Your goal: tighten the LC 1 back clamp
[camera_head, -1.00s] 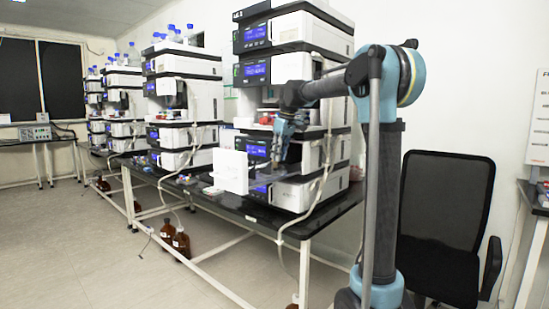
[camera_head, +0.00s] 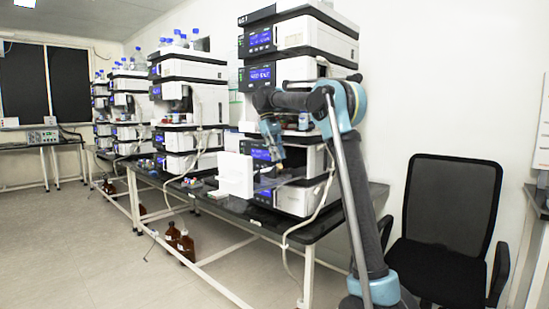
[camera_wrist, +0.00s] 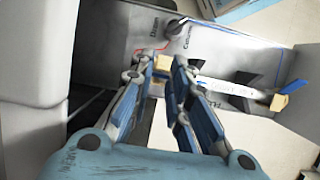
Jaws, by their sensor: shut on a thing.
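The LC 1 stack (camera_head: 290,96) stands on the black bench, its modules showing lit blue displays. My gripper (camera_head: 276,158) is in front of its lower modules. In the wrist view my gripper (camera_wrist: 165,66) is shut on a small tan end fitting (camera_wrist: 163,65), seen between the fingertips. A slim pale column (camera_wrist: 232,88) with blue marking runs right from there to another tan fitting (camera_wrist: 279,102). Dark clips (camera_wrist: 242,101) hold the column on a grey panel (camera_wrist: 230,48) printed "Drain" and "Column". I cannot tell the back clamp apart from the fitting, nor how tight it is.
A round knob (camera_wrist: 175,27) stands on the panel just beyond my fingertips. A white module body (camera_wrist: 35,55) fills the wrist view's left side. A white upright panel (camera_head: 236,175) is left of my gripper.

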